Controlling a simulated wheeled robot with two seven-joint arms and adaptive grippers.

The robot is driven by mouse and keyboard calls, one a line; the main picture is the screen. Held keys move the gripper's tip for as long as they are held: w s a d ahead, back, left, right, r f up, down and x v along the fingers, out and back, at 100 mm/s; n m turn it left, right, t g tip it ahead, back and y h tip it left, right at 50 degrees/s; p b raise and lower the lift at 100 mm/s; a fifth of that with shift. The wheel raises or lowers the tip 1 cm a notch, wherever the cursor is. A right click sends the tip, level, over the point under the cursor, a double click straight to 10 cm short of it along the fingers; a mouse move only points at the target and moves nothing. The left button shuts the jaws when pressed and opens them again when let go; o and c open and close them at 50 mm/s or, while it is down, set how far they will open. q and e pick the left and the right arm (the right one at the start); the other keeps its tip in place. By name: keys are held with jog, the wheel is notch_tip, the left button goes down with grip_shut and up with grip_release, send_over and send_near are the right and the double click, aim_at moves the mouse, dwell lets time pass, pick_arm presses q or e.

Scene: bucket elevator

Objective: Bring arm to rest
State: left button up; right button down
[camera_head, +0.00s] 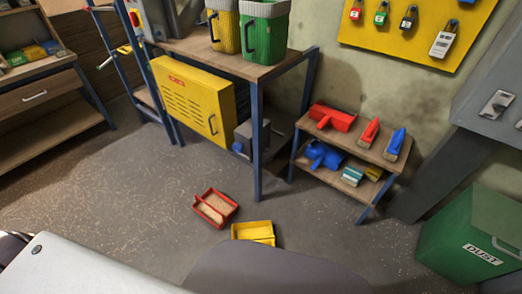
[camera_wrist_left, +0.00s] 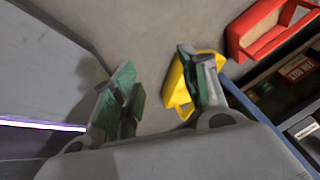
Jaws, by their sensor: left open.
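My left gripper (camera_wrist_left: 158,78) is open in the left wrist view, with bare grey floor showing between its two green-padded fingers. One finger overlaps a yellow tray (camera_wrist_left: 176,84) in that view; I cannot tell how far apart they are in depth. In the head view no gripper shows; only pale parts of my own body fill the lower left and bottom. The yellow tray (camera_head: 253,230) lies on the floor there, partly hidden by my body. My right gripper is in neither view.
A red tray (camera_head: 213,208) lies on the floor near a blue-legged workbench (camera_head: 257,150) with a yellow guard panel (camera_head: 195,97) and two buckets. A low shelf (camera_head: 352,150) holds brushes and scoops. A green dust bin (camera_head: 470,235) stands right. Floor left of the trays is clear.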

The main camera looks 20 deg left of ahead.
pick_arm(q)
jog(key=s+r+n+g+y+p, duration=0.1)
jog(key=s+r+n+g+p, duration=0.3)
jog(key=s, duration=0.4)
jog(key=n+g+p, duration=0.1)
jog(key=p, duration=0.1)
jog(key=shift+s+a+r+n+p, duration=0.3)
jog(key=shift+s+a+p, duration=0.05)
jog(key=shift+a, duration=0.05)
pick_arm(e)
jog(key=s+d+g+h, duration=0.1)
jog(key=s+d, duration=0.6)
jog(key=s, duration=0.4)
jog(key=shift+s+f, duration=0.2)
pick_arm(q)
jog(key=shift+w, duration=0.1)
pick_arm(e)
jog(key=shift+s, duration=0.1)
